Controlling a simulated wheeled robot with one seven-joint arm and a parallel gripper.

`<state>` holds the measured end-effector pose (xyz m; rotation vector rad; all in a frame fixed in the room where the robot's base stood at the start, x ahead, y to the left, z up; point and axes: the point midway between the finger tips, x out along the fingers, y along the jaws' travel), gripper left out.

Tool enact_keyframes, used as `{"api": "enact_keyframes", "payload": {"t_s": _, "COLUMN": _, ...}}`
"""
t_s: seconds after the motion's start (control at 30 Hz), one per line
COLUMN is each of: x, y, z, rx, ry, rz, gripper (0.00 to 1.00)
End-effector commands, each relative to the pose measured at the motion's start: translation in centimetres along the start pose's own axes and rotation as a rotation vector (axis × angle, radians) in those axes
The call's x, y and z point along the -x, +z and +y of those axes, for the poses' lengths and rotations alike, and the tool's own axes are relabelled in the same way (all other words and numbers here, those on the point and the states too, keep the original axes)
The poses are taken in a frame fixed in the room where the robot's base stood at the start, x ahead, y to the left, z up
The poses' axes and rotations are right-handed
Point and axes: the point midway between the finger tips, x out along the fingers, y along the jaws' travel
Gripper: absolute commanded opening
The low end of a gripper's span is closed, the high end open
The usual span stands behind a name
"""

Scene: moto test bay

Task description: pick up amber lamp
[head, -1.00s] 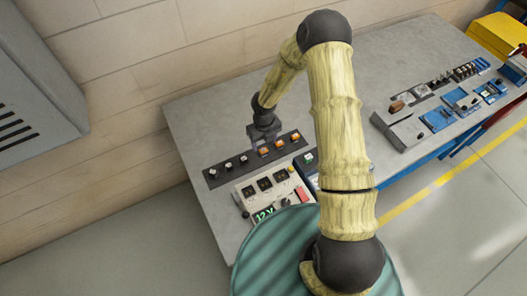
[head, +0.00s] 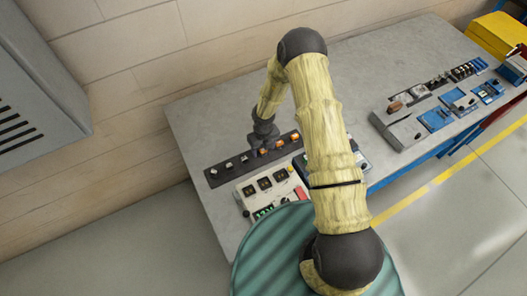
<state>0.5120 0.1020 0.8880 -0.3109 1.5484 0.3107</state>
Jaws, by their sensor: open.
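A dark strip (head: 222,176) on the grey workbench holds a row of small lamps. Amber lamps stand at its right end, one (head: 279,144) beside my gripper and another (head: 294,137) at the far right. A further amber one (head: 264,152) shows partly right under my gripper. My gripper (head: 261,145) points down over the strip, low and close to this lamp. Its jaws are open; the fingertips are small and partly merged with the dark strip, so I cannot tell if they touch or surround the lamp.
A pale control box (head: 247,188) with black square switches, a red part and a green display stands in front of the strip. Blue and grey devices (head: 438,118) line the bench's right side. A yellow box (head: 498,34) is at the far right. The bench's back middle is clear.

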Motion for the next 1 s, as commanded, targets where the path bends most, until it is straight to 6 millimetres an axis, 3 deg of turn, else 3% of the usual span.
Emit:
{"api": "enact_keyframes", "payload": {"t_s": 0.03, "x": 0.0, "y": 0.0, "z": 0.0, "rx": 0.0, "ry": 0.0, "rz": 0.0, "gripper": 0.54}}
{"api": "enact_keyframes", "payload": {"t_s": 0.27, "x": 0.0, "y": 0.0, "z": 0.0, "rx": 0.0, "ry": 0.0, "rz": 0.0, "gripper": 0.1}}
{"api": "enact_keyframes", "payload": {"t_s": 0.67, "x": 0.7, "y": 0.1, "z": 0.0, "rx": -0.001, "ry": 0.0, "rz": -0.002, "gripper": 0.1}}
{"api": "enact_keyframes", "payload": {"t_s": 0.83, "x": 2.6, "y": 0.1, "z": -0.1, "rx": -0.001, "ry": 0.0, "rz": -0.004, "gripper": 0.1}}
{"api": "enact_keyframes", "payload": {"t_s": 1.0, "x": 5.8, "y": 0.1, "z": -0.1, "rx": -0.002, "ry": 0.0, "rz": -0.005, "gripper": 0.1}}
